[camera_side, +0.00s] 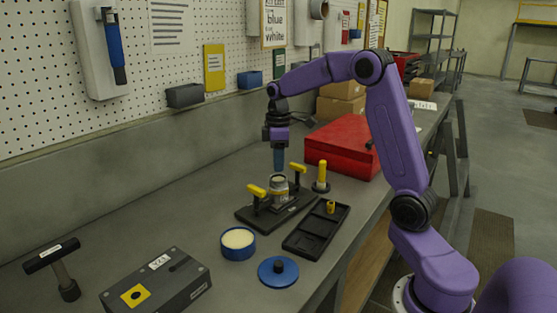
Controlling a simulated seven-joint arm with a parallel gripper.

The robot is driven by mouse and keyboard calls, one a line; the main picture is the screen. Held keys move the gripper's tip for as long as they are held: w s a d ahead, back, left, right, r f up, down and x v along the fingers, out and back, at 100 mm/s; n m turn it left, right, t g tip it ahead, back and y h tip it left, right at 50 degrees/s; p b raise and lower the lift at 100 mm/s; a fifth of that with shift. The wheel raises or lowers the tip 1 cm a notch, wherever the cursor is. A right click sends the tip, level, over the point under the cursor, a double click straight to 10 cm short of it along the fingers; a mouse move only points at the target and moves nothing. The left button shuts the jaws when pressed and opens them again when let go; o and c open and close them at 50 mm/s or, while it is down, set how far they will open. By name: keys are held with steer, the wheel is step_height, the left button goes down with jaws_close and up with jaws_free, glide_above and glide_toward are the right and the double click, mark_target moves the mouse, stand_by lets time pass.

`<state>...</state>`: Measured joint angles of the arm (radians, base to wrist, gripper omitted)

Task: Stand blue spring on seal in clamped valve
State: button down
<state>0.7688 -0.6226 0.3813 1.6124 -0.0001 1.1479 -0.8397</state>
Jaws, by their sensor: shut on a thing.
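My gripper (278,143) points straight down and is shut on a slim blue piece, which looks like the blue spring (279,160). The spring hangs upright above the valve, and its coils are too small to make out. The valve (279,189) is a short metal cylinder with a pale top. It stands in a black clamp fixture (248,215) between two yellow clamp handles (257,190). The spring's lower end appears just above the valve top; I cannot tell whether they touch. The seal inside the valve cannot be made out.
A yellow-handled post (321,177) and black tray (301,246) with a small yellow piece (331,207) stand right of the fixture. A blue tub (238,252), blue lid (278,273) and grey box (160,288) lie nearer. A red toolbox (340,145) stands behind.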

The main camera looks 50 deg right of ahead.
steer(key=shift+f, duration=1.4)
stand_by(1.4)
steer(key=c, duration=0.8)
jaws_free()
steer(key=shift+c, duration=0.2)
step_height(320, 180, up, 17)
steer(key=shift+r, duration=0.2)
